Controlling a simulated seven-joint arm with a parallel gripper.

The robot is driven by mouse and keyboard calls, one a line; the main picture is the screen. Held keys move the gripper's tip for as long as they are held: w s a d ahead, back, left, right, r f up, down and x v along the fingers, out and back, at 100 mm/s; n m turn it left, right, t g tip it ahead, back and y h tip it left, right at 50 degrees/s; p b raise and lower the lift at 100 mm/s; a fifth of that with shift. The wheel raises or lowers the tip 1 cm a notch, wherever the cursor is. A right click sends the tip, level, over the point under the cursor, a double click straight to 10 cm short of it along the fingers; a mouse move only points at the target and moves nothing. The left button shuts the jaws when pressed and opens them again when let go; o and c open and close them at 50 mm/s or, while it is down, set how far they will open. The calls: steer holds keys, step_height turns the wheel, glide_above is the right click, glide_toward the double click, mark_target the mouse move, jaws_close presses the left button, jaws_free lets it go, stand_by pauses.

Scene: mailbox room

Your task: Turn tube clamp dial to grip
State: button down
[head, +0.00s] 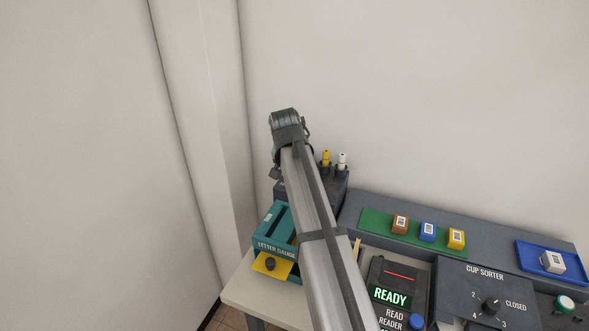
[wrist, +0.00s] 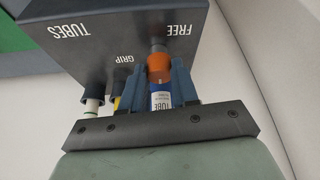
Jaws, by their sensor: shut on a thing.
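The dark tube block (wrist: 100,35) is in the wrist view, with the words TUBES, GRIP and FREE upside down on its face. In the head view my arm covers much of the block (head: 341,187), and my gripper's fingertips are hidden there.
A yellow tube (head: 326,157) and a white tube (head: 342,160) stand at the block. A teal letter gauge (head: 272,232) is in front of it. A reader showing READY (head: 390,296) and a cup sorter (head: 483,282) are to the right. Walls stand close behind and left.

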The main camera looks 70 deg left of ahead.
steer(key=c, duration=1.1)
jaws_free()
steer(key=shift+r, duration=0.1)
steer(key=v, duration=1.3)
steer(key=shift+s+d+r, duration=0.1)
steer(key=shift+r, duration=0.2)
